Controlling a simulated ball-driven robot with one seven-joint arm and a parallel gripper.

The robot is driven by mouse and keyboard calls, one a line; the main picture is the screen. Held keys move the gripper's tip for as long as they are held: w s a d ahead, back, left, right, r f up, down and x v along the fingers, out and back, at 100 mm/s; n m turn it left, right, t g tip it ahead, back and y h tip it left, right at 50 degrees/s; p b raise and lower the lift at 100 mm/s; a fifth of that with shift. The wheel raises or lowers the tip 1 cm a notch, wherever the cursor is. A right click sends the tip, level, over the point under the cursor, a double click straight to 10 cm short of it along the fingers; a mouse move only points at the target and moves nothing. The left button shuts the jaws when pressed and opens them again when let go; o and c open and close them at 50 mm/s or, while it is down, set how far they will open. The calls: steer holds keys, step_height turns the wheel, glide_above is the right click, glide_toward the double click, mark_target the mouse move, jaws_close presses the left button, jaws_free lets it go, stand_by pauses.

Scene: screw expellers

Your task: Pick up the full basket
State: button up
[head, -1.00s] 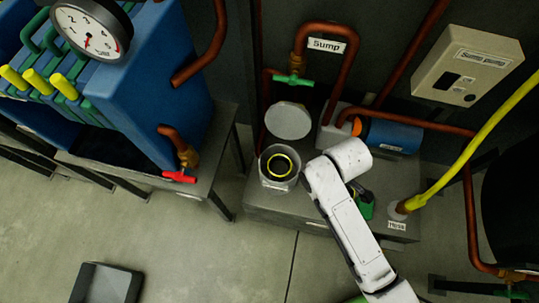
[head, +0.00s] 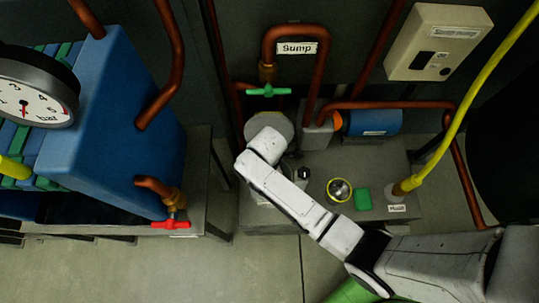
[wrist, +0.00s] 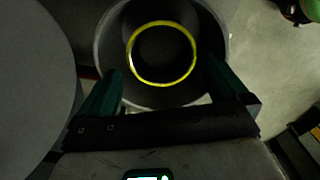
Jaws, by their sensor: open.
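A basket with a yellow rim (wrist: 160,84) sits inside a round grey pot (wrist: 220,35) in the wrist view. Its inside is dark, so I cannot tell its fill. My gripper (wrist: 165,72) is open over the pot's near side, its dark green fingers spread left and right, with nothing between them. In the head view my arm hides the pot and the gripper. A second basket-like vessel with a yellow rim (head: 340,190) stands on the grey bench (head: 325,222), right of my arm.
A round grey lid (wrist: 35,85) lies left of the pot. A green block (head: 363,198) and a yellow hose (head: 445,145) are at the right. A green-handled valve (head: 268,91) and copper pipes (head: 325,75) rise behind. A blue press (head: 125,120) stands at the left.

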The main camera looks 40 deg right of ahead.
steer(key=f, duration=0.4)
steer(key=shift+s+d+f+b, duration=0.2)
steer(key=shift+f+b, duration=0.05)
steer(key=shift+b, duration=0.1)
steer(key=c, duration=1.3)
steer(key=shift+o, duration=0.2)
